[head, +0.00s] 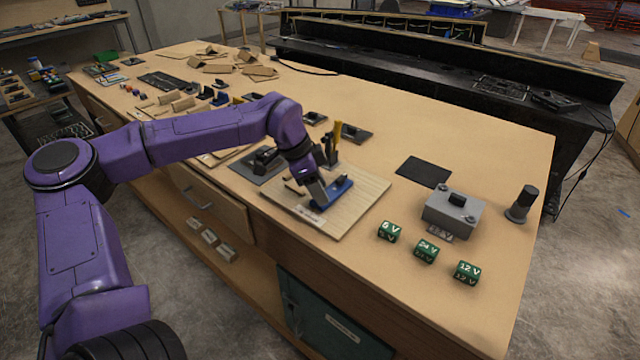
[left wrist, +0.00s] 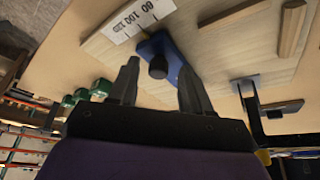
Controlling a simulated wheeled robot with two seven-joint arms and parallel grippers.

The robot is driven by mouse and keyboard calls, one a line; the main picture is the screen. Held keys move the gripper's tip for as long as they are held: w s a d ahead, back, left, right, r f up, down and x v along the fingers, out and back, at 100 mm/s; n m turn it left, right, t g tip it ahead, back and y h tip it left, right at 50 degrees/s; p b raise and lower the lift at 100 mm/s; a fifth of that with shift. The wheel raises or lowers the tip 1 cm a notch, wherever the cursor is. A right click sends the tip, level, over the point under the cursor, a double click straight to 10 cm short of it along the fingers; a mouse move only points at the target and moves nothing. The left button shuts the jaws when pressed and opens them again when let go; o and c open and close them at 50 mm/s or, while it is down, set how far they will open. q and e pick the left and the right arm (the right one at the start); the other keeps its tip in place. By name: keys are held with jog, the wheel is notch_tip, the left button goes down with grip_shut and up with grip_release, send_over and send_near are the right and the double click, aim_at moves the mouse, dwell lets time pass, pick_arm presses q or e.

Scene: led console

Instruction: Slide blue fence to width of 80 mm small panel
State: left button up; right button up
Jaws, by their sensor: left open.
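The blue fence (head: 330,193) lies on a pale wooden board (head: 362,192) near the table's front edge. In the left wrist view the blue fence (left wrist: 174,58) carries a dark round knob (left wrist: 158,66). A white scale (left wrist: 138,17) with numbers, 100 and 120 among them, is on the board beside the fence's end. My left gripper (head: 318,201) is low over the board at the fence. In the left wrist view its two dark fingers (left wrist: 157,85) are apart, with the knob seen between them. Whether they touch it I cannot tell. I cannot identify a small panel for certain.
Green voltage blocks (head: 426,251), a grey box (head: 453,213) and a dark upright cylinder (head: 522,204) stand to the right. A dark mat (head: 424,172) lies behind them. Wooden pieces (head: 225,63) and small parts fill the far left. The table's back right is clear.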

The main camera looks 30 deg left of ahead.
pick_arm(q)
jog(key=shift+d, duration=0.15)
jog(key=shift+s, duration=0.1)
jog(key=shift+f, duration=0.1)
grip_shut()
jog(key=shift+w+a, duration=0.2)
jog(key=shift+a, duration=1.05)
jog(key=shift+c, duration=1.4)
grip_release()
jog(key=shift+o, duration=1.4)
jog(key=shift+a, duration=0.15)
